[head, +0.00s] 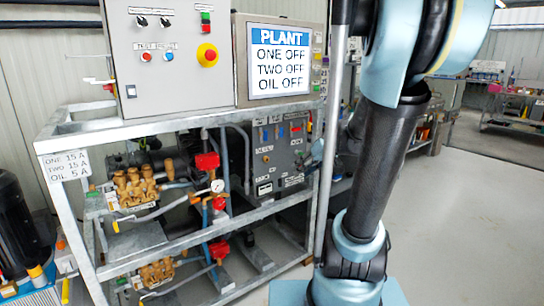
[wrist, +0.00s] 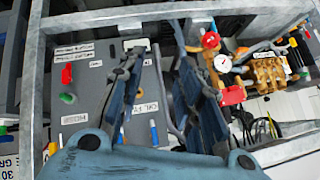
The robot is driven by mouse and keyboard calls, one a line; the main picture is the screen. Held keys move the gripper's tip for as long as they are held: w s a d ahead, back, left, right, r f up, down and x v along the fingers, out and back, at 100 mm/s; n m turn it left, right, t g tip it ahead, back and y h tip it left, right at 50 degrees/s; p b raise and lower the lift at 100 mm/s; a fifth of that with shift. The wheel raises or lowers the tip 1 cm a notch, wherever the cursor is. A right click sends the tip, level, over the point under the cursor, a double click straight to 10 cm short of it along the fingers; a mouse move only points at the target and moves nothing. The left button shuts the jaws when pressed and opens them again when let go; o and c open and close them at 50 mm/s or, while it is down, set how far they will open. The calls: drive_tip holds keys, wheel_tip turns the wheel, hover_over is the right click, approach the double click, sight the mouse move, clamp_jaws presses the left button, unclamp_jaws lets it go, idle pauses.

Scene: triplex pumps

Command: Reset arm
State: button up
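My gripper (wrist: 163,92) shows in the wrist view with its two dark blue fingers apart and nothing seen between them. It faces the pump rack, with the grey control panel (wrist: 88,85) behind its left finger and a pressure gauge (wrist: 222,62) beyond its right finger. I cannot tell whether a finger touches anything. In the head view my arm (head: 385,150) rises at the right of the rack. My gripper cannot be made out clearly there.
The metal rack (head: 75,215) carries brass pumps (head: 135,187), red valves (head: 207,162) and a control box (head: 165,60). A screen (head: 280,60) reads PLANT, ONE OFF, TWO OFF, OIL OFF. A rack post stands close to my arm. The floor (head: 460,220) at right is clear.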

drive_tip(key=s+d+f+m+g+h, duration=0.1)
drive_tip(key=s+d+f+h, duration=0.1)
drive_tip(key=s, duration=0.5)
drive_tip(key=s+d+f+m+g+h, duration=0.1)
drive_tip(key=s+d+f+m+h, duration=0.1)
drive_tip(key=s+f, duration=0.2)
drive_tip(key=s+d+f+m+g+h, duration=0.1)
drive_tip(key=s+d+f+h, duration=0.1)
drive_tip(key=s, duration=0.8)
drive_tip(key=shift+d+f+h, duration=0.3)
drive_tip(key=shift+d+f, duration=0.25)
drive_tip(key=shift+f, duration=0.1)
